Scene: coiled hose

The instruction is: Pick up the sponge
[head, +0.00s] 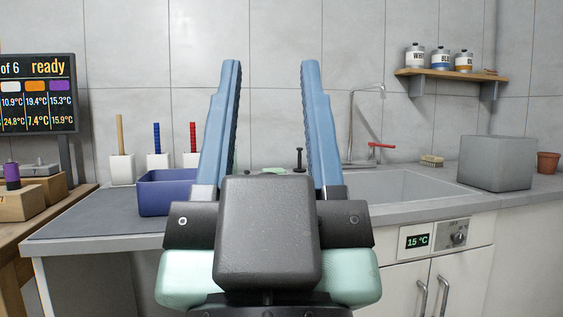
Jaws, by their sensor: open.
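My gripper (268,75) is in the middle of the head view with its two blue fingers upright and wide apart. Nothing is between the fingers. I cannot make out a sponge for certain. A small green thing (273,170) shows just above the dark gripper body, mostly hidden behind it. A small tan block with a pale, bristle-like underside (431,161) lies at the back of the counter, right of the tap; it looks more like a brush. My gripper is in front of the counter and apart from both.
A blue bin (163,195) stands on the counter (95,223) at the left. The sink (405,187) and its tap (352,115) are right of my gripper. A large grey block (497,163) stands at the right, below a shelf (450,74) with cans.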

